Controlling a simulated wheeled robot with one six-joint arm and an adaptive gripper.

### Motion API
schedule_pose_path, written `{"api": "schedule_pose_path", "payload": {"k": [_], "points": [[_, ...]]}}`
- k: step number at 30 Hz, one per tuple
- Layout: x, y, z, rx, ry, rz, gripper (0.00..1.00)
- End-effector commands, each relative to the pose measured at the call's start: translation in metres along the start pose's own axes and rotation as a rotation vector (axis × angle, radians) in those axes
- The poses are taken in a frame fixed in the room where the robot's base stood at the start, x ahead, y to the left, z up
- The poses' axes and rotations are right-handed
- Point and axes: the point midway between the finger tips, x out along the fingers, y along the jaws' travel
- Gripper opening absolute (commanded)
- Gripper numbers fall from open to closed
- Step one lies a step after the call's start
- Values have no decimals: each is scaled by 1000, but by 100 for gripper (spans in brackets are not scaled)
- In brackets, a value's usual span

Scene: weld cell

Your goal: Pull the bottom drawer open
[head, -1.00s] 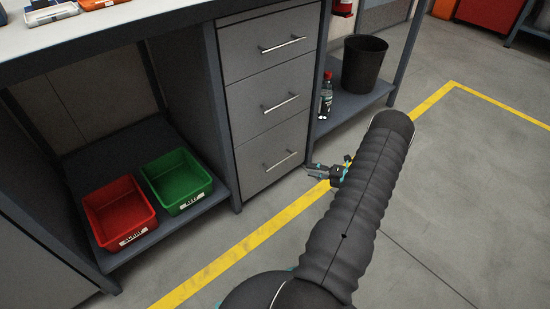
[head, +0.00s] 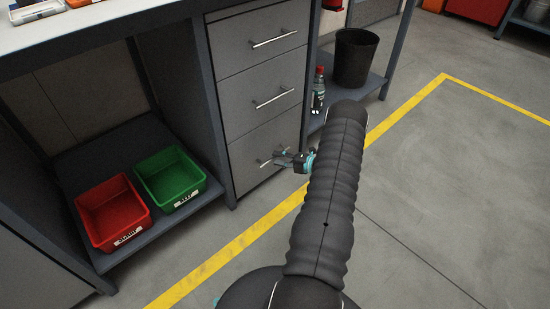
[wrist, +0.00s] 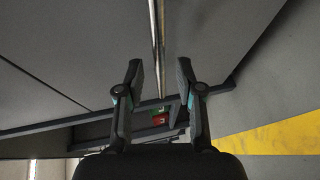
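The bottom drawer (head: 247,163) is the lowest of three grey drawer fronts under the workbench and looks closed. Its bar handle (head: 266,162) is partly hidden by my gripper (head: 283,158), which is at the handle's right end. In the wrist view the handle (wrist: 157,45) runs from the top edge down toward the space between the two fingers of my gripper (wrist: 158,85). The fingers are apart, with a gap on both sides of the bar's line. I cannot tell whether either finger touches the bar.
A red bin (head: 112,210) and a green bin (head: 171,178) sit on the low shelf left of the drawers. A bottle (head: 318,92) and a black waste bin (head: 357,58) stand on the right shelf. The floor (head: 430,190) in front is clear.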

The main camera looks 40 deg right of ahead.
Motion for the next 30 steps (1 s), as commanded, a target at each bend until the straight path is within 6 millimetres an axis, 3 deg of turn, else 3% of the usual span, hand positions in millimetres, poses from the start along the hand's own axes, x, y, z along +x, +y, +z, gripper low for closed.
{"api": "schedule_pose_path", "payload": {"k": [6,17,21,22,30], "points": [[22,0,0,-1,0,-1,37],[26,0,0,0,-1,0,37],[26,0,0,0,-1,0,4],[26,0,0,0,-1,0,0],[23,-1,4,0,-2,-1,0]]}}
